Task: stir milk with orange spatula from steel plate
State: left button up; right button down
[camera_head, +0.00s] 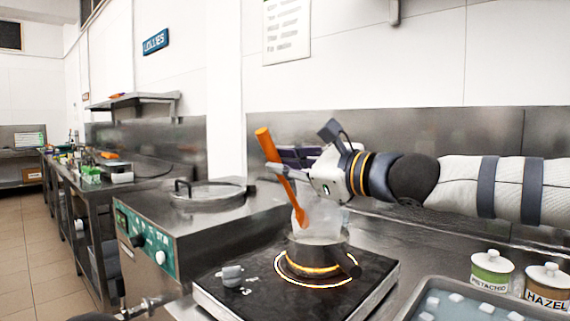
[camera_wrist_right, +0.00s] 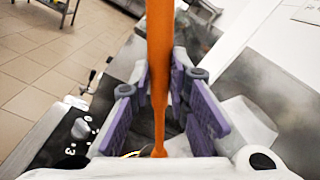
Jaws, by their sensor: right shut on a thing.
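The orange spatula (camera_head: 281,178) is in my right gripper (camera_head: 292,172), which is shut on it. The spatula is tilted, its thicker end up and its lower end above the small pot (camera_head: 340,258). In the right wrist view, the orange spatula (camera_wrist_right: 158,60) runs between the purple pads of my right gripper (camera_wrist_right: 165,100). The pot stands on the black hot plate (camera_head: 375,275), whose ring glows orange. A pale translucent shape, perhaps steam, rises over the pot. I cannot make out the milk inside. My left gripper is not in view.
A steel machine (camera_head: 165,225) with a round lid stands left of the hot plate. At the lower right are a tray (camera_head: 412,312) with white cubes, a pistachio jar (camera_head: 491,272) and a hazel jar (camera_head: 547,285). A steel wall panel is behind.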

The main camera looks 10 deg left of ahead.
jog(key=shift+r, duration=0.1)
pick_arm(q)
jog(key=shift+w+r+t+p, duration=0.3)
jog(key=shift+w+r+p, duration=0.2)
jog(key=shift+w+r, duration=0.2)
pick_arm(e)
jog(key=shift+r, duration=2.45)
